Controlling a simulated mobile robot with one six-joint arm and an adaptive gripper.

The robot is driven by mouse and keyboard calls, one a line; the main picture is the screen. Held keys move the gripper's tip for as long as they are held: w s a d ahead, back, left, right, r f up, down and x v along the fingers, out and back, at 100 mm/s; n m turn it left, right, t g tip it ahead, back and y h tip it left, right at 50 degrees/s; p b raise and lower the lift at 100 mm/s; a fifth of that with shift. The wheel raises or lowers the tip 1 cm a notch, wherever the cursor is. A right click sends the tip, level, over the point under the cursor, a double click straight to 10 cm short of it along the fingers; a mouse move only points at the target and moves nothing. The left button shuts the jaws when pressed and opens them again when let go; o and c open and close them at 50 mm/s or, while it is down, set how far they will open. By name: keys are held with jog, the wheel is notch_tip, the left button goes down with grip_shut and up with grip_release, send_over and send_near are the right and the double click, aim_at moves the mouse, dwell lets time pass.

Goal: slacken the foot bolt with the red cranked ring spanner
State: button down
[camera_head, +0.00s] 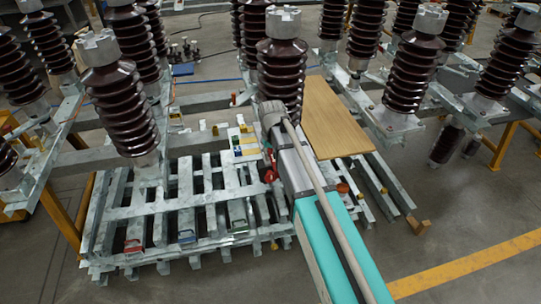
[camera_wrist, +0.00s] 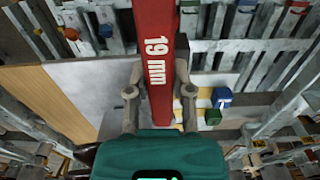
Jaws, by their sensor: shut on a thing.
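The red cranked ring spanner (camera_wrist: 159,60), marked "19 mm", runs up the middle of the wrist view, and its upper end leaves the picture. My gripper (camera_wrist: 160,92) is shut on it, one finger on each side of the red shank. In the head view a small red part of the spanner (camera_head: 270,173) shows beside my arm, low over the right part of the galvanised frame. My arm hides most of my gripper there. I cannot make out the foot bolt or whether the ring sits on a bolt.
Brown ribbed insulators (camera_head: 122,105) stand on steel beams all around. A slatted steel frame (camera_head: 150,200) carries a red block (camera_head: 133,246) and a blue block (camera_head: 187,237) at its front. A wooden board (camera_head: 335,118) lies right of my arm. Open floor lies at the front right.

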jog(key=shift+f+b, duration=0.6)
jog(key=shift+f, duration=0.3)
jog(key=shift+f+b, duration=1.15)
dwell(0.7)
dwell(0.5)
jog(key=w+d+n, duration=0.2)
jog(key=n, duration=0.1)
jog(key=w+d+n, duration=0.2)
jog(key=n, duration=0.1)
jog(key=w+d+n, duration=0.2)
jog(key=n, duration=0.2)
jog(key=shift+d, duration=0.4)
jog(key=shift+w+d+n, duration=0.2)
jog(key=shift+w+n, duration=0.5)
jog(key=shift+n, duration=0.3)
